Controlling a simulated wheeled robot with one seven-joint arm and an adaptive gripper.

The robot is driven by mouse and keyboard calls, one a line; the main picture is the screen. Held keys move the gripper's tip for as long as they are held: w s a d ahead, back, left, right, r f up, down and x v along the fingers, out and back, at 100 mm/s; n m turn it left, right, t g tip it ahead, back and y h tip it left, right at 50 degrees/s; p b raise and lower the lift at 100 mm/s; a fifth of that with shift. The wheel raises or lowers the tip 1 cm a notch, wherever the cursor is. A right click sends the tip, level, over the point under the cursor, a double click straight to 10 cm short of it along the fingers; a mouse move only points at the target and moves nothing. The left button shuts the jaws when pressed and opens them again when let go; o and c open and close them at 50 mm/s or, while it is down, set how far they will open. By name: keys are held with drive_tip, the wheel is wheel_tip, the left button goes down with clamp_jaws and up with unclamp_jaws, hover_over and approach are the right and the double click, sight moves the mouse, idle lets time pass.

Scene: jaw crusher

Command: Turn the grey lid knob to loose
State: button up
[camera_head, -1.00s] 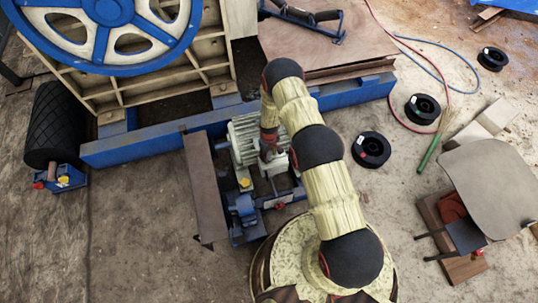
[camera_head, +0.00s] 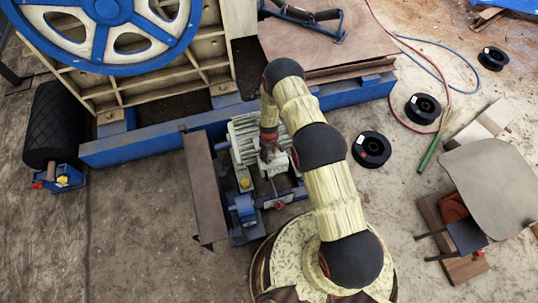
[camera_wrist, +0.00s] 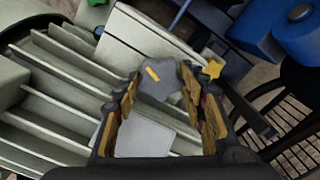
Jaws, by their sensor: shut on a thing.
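The grey lid knob (camera_wrist: 162,86) shows in the wrist view, lobed, with a short yellow mark on its top. It sits by a pale square lid plate on the ribbed grey motor housing (camera_wrist: 60,85). My gripper (camera_wrist: 160,73) is around the knob, one finger on each side, shut on it. In the head view my gripper (camera_head: 270,153) reaches down at the motor (camera_head: 243,135); the knob itself is hidden there by my wrist.
A yellow star knob (camera_wrist: 214,68) is close to the right finger; blue machine parts (camera_wrist: 270,38) lie beyond. In the head view a brown plate (camera_head: 205,190) stands left of the motor, and a blue beam (camera_head: 150,143) runs behind. Cable spools (camera_head: 371,149) lie on the right floor.

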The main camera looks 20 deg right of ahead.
drive_tip(key=shift+w, duration=0.1)
drive_tip(key=o, duration=1.2)
drive_tip(key=shift+c, duration=0.2)
drive_tip(key=shift+r, duration=0.1)
wheel_tip(320, 180, up, 12)
